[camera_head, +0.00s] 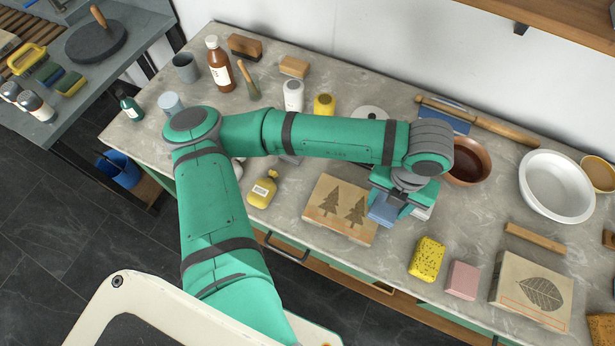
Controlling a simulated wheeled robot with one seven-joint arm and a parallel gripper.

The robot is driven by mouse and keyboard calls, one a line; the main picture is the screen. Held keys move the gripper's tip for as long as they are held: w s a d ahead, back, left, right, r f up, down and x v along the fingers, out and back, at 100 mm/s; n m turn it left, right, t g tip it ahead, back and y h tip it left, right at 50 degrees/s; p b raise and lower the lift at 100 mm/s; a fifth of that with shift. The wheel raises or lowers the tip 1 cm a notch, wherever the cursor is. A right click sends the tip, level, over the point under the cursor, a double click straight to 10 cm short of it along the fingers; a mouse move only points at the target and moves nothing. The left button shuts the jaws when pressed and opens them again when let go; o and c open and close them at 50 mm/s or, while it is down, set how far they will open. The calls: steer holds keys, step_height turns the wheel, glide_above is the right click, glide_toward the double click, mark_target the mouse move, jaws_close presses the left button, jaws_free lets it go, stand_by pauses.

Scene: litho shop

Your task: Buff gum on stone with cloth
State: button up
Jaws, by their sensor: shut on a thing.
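A tan litho stone (325,227) with two dark pine trees drawn on it lies on the grey counter in the middle of the head view. My gripper (392,207) is over the stone's right end, pointing down. It is shut on a folded blue cloth (382,212), which overlaps the right edge of the stone in the picture. I cannot tell whether the cloth touches the stone. My gripper and wrist hide the stone's upper right corner. A second stone (510,277) with a leaf drawing lies at the right.
A brown bowl (478,160) and a white basin (556,185) stand behind at the right. Several bottles and brushes stand at the back left.

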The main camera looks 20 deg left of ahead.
steer(key=shift+s+d+r, duration=0.1)
steer(key=shift+s+r, duration=0.05)
steer(key=shift+r, duration=1.9)
steer(key=shift+s+r, duration=0.1)
steer(key=shift+r, duration=1.95)
